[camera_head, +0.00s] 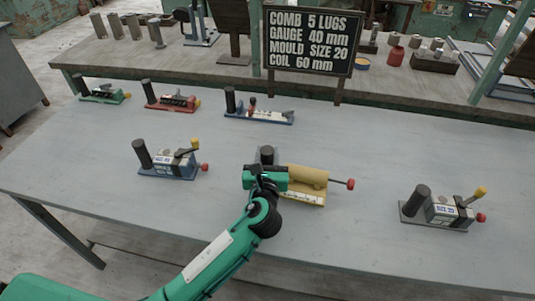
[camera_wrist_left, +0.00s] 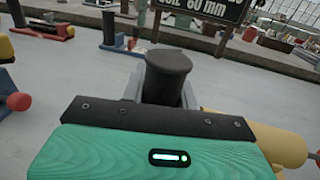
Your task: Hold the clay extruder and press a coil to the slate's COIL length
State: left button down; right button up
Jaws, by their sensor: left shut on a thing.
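The clay extruder (camera_head: 306,178) is a yellow cylinder on a yellow base with a pale scale strip along its front. Its rod ends in a red knob (camera_head: 350,184) at the right. My left gripper (camera_head: 267,165) is shut on its upright dark handle (camera_wrist_left: 167,72), at the yellow body's left end. In the left wrist view the yellow cylinder (camera_wrist_left: 278,144) is partly hidden behind the gripper. No clay coil can be made out. The slate (camera_head: 309,40) reads COMB 5 LUGS, GAUGE 40 mm, MOULD SIZE 20, COIL 60 mm. My right gripper is not in view.
A blue-based tool (camera_head: 168,160) stands left of the extruder, and a grey-based one (camera_head: 440,208) stands right. Green (camera_head: 103,94), red (camera_head: 171,99) and blue (camera_head: 258,113) tools line the table's back left. The grey table (camera_head: 90,180) is clear between them. A cluttered bench stands behind.

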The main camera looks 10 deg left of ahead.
pick_arm(q)
jog(key=shift+r, duration=0.1)
jog(key=shift+f+b, duration=0.6)
jog(key=shift+f, duration=0.65)
jog(key=shift+p, duration=0.5)
jog(key=shift+s+f, duration=0.1)
jog(key=shift+f, duration=0.35)
dwell(1.3)
